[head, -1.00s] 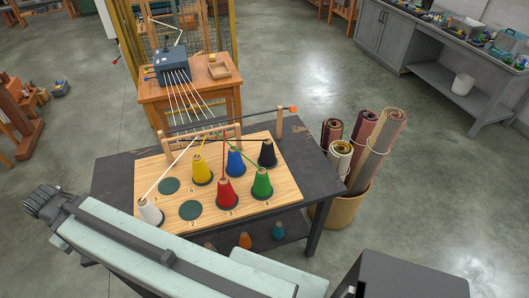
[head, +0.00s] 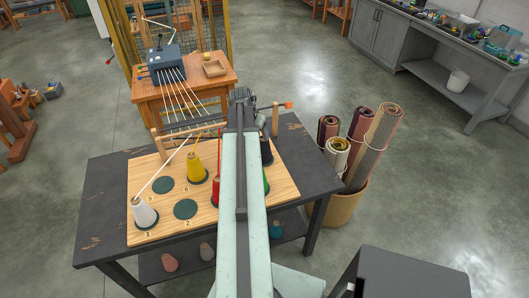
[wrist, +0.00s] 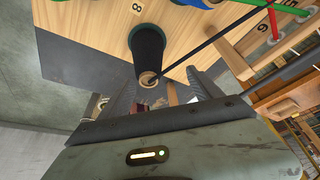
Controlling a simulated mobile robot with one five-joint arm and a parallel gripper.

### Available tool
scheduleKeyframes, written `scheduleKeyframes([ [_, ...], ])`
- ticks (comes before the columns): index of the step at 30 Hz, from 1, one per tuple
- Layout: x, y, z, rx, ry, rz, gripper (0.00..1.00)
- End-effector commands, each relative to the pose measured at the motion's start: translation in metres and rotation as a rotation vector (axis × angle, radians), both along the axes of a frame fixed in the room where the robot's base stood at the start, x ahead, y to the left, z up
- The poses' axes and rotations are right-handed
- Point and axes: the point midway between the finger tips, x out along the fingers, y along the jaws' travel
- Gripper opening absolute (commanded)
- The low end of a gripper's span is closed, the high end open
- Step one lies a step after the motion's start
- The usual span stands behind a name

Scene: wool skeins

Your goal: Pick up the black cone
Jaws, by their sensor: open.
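The black cone (wrist: 148,48) stands on the wooden board, by the number 8, in the wrist view. Its narrow top with a tan core points toward my gripper (wrist: 162,82), and a dark thread runs from it to the right. My gripper is open, and the cone's top shows between its two fingers, nearer the left one; I cannot tell whether they touch. In the head view my arm crosses the board, and only the right part of the black cone (head: 267,152) shows beside it. The gripper end (head: 241,97) is at the board's far side.
Yellow (head: 196,168) and white (head: 144,213) cones stand left of my arm. The red and green cones are partly hidden, and the blue one is hidden. A thread frame (head: 165,143) runs along the board's back. A basket of rolled rugs (head: 345,205) stands right of the table.

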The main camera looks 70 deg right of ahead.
Motion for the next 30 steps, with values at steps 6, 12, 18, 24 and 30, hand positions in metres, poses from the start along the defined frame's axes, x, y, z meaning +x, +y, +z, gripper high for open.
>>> scheduleKeyframes([
  [6, -0.023, -0.010, -0.001, -0.003, 0.000, -0.038, 0.74],
  [12, -0.023, -0.017, -0.024, -0.003, -0.001, -0.036, 0.74],
  [18, -0.024, -0.020, -0.028, -0.002, 0.000, -0.035, 0.74],
  [24, -0.027, -0.027, -0.058, -0.002, 0.001, -0.036, 0.74],
  [30, -0.029, -0.037, -0.077, -0.002, 0.000, -0.035, 0.74],
])
